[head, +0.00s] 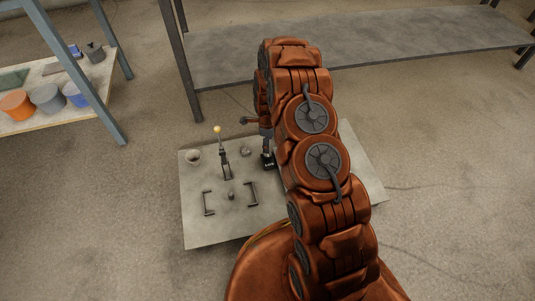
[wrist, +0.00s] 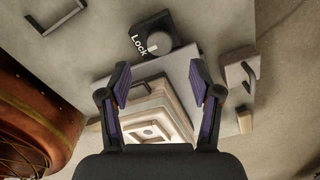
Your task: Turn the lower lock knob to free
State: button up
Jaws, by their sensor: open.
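A black block marked "Lock" with a round grey knob (wrist: 158,42) shows in the wrist view, just beyond my fingertips. A short white mark on the knob points toward the lettering. In the head view the lock block (head: 268,164) stands on the pale panel (head: 215,232), partly hidden by my arm. My gripper (wrist: 160,72) is open, with its two fingers spread and nothing held. Its fingers are apart from the knob. I see only one lock knob clearly; whether another is hidden behind my arm I cannot tell.
A stepped pale square piece (wrist: 150,128) lies below my fingers. The panel also bears a yellow-tipped lever (head: 223,155), a small cup (head: 193,157) and bracket handles (head: 208,203). A grey table (head: 350,50) stands behind; shelves with pots are left.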

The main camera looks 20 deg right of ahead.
aim_at(268, 156)
notch_tip(268, 156, down, 7)
jog(key=shift+f+b, duration=0.1)
jog(key=shift+b, duration=1.15)
jog(key=c, duration=1.1)
